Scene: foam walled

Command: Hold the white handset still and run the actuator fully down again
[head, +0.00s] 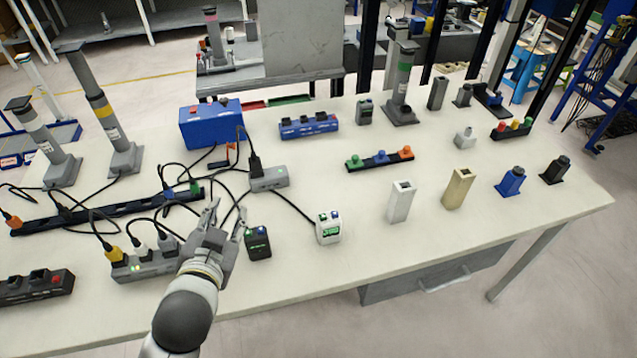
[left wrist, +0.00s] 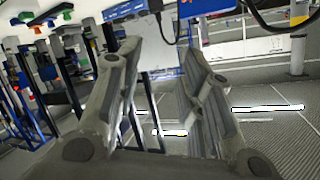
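The white handset (head: 329,227), with green and blue buttons, stands upright near the table's front middle; a black cable runs to it. My left gripper (head: 229,212) is open and empty, left of the white handset and beside a black handset (head: 257,243); it touches neither visibly. Its spread fingers also show in the left wrist view (left wrist: 165,65) with nothing between them. Grey column actuators stand on the table: one with a yellow band (head: 103,110), one with a white band (head: 45,140) and one with a green band (head: 401,85). Which one the handset drives I cannot tell. My right gripper is not in view.
A grey control box (head: 268,178), a blue box (head: 211,125) and a power strip (head: 150,262) with tangled cables lie around the gripper. White (head: 401,203) and tan (head: 458,188) blocks stand right of the handset.

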